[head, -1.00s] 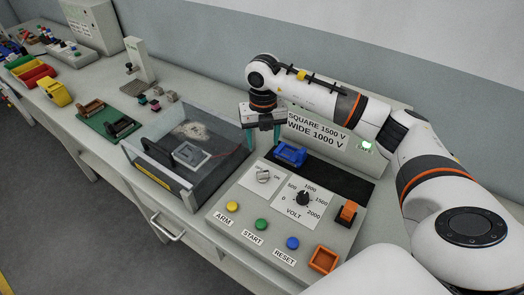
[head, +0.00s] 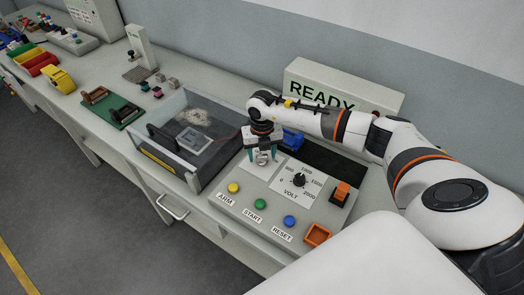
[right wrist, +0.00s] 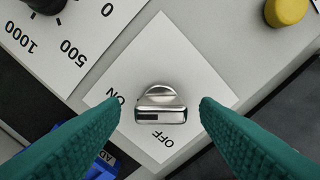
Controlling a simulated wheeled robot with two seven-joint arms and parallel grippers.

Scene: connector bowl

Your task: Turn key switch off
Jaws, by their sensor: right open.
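The key switch (right wrist: 161,103) is a silver knob on a white plate marked ON and OFF. In the right wrist view its bar lies crosswise, with a dark mark on its left part. ON is printed to its left and OFF below it. My right gripper (right wrist: 160,101) is open, with one teal finger on each side of the knob and a visible gap at both sides. In the head view the right gripper (head: 261,156) points down over the switch plate and partly hides the knob. My left gripper is not in view.
A VOLT dial (head: 299,181), yellow (head: 234,188), green (head: 260,204) and blue (head: 290,222) buttons and an orange rocker (head: 342,191) share the panel. A blue connector (head: 293,140) sits behind. A clear-walled box (head: 185,150) stands close left. The display (head: 315,92) reads READY.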

